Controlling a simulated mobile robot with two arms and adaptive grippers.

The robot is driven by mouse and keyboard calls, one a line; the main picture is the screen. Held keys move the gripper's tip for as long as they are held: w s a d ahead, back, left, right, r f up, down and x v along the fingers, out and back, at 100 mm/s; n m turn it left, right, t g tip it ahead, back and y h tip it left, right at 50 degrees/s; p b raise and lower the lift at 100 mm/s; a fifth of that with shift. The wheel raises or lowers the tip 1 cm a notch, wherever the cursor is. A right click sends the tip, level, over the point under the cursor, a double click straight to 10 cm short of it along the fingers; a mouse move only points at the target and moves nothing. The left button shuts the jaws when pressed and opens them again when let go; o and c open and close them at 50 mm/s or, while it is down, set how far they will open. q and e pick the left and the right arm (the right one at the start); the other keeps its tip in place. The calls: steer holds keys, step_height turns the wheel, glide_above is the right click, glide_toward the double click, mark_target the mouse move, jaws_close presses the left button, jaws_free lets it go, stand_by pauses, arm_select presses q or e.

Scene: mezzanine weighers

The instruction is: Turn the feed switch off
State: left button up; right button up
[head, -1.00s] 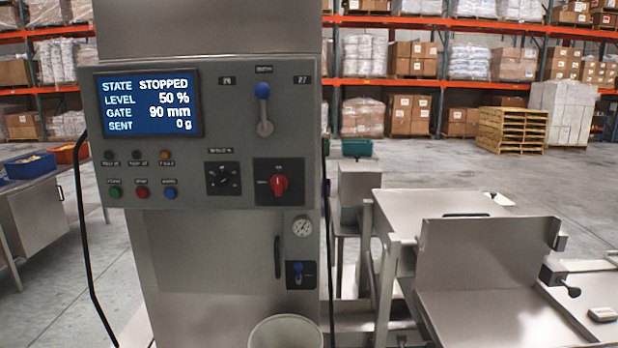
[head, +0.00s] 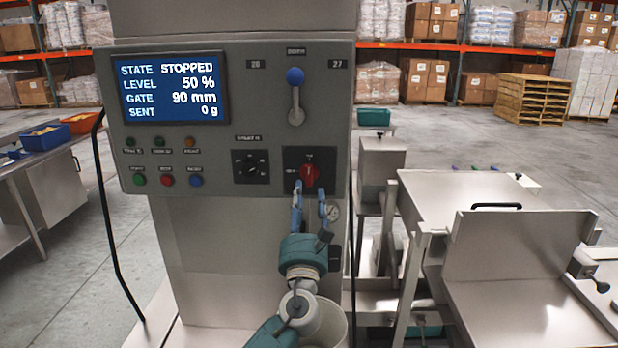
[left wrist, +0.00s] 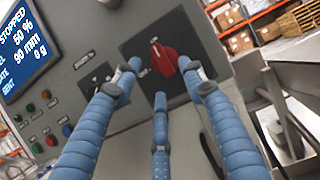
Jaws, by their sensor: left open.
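A red rotary switch (head: 310,176) sits on a black square plate at the lower right of the grey control panel (head: 232,150). It also shows in the left wrist view (left wrist: 164,60), with small labels above and to its left that I cannot read surely. My left gripper (head: 310,196) is open just in front of and below the switch, its blue fingers pointing up at it. In the left wrist view the left gripper (left wrist: 160,72) has its fingertips spread to either side of the switch and below it; I cannot tell whether they touch it. My right gripper is not in view.
The panel's screen (head: 178,89) reads STOPPED, 50 %, 90 mm, 0 g. A black dial (head: 250,166) is left of the switch, and a blue-knobbed lever (head: 295,96) is above. A pale bucket (head: 333,325) stands below my arm. A metal tray unit (head: 515,255) stands at right.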

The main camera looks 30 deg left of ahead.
mark_target(307, 178)
arm_select(q)
steer(key=p+x, duration=0.1)
steer(key=x, duration=0.4)
steer(key=shift+w+a, duration=0.25)
jaws_close()
